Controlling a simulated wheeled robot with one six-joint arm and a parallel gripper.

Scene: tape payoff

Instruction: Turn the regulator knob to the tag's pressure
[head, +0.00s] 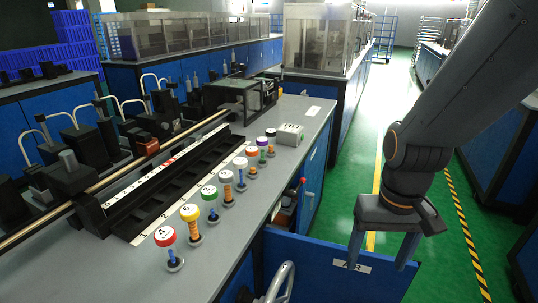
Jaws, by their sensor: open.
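My gripper (380,264) hangs at the right, fingers pointing down, open and empty. It is in front of a blue panel that carries a white label reading AIR (340,263). The left finger covers part of that label. I cannot make out a regulator knob for certain, nor a tag with a pressure on it. A small red-topped part (303,181) stands at the bench's right side, apart from my gripper and to its left; I cannot tell what it is.
A grey curved handle (281,283) shows at the bottom. A small light box (290,133) sits on the bench's right edge. Green floor (340,160) is free behind my arm.

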